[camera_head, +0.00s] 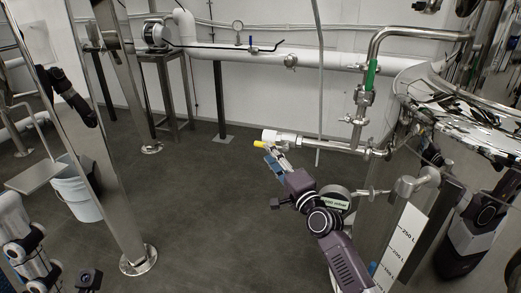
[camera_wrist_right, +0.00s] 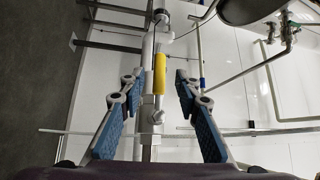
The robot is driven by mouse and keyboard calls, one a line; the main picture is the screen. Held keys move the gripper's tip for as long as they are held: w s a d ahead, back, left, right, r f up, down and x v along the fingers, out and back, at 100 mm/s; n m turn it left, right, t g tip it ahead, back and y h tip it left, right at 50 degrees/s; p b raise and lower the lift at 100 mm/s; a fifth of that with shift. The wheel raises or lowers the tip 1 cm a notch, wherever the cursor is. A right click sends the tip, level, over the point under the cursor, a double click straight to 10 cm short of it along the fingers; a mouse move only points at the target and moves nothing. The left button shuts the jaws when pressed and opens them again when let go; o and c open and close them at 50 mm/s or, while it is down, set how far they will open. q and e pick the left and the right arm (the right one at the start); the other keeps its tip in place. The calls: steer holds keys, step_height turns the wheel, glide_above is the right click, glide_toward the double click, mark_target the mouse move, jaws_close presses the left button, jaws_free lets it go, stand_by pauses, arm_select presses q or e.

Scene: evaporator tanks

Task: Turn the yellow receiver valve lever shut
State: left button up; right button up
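The yellow receiver valve lever (camera_head: 260,144) shows just beyond my right fingertips in the head view, by the white end of a horizontal steel pipe. In the right wrist view the yellow lever (camera_wrist_right: 160,72) lies roughly along the pipe, with the metal valve body (camera_wrist_right: 150,112) below it in the picture. My right gripper (camera_head: 270,153) is open. In the wrist view its blue-padded fingers (camera_wrist_right: 156,80) stand on either side of the lever, with a gap on each side. Whether the fingertips reach the lever's depth is hard to tell. My left gripper's fingers do not show.
A green-handled valve (camera_head: 371,74) stands on the vertical pipe to the right. A polished tank (camera_head: 395,225) with a litre scale is at the right. A blue-handled valve (camera_head: 268,48) is on the back pipe. A steel post (camera_head: 100,170) and a bucket (camera_head: 78,192) are left. The middle floor is clear.

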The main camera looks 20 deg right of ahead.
steer(key=shift+b+x, duration=0.95)
steer(key=shift+x, duration=2.05)
jaws_close()
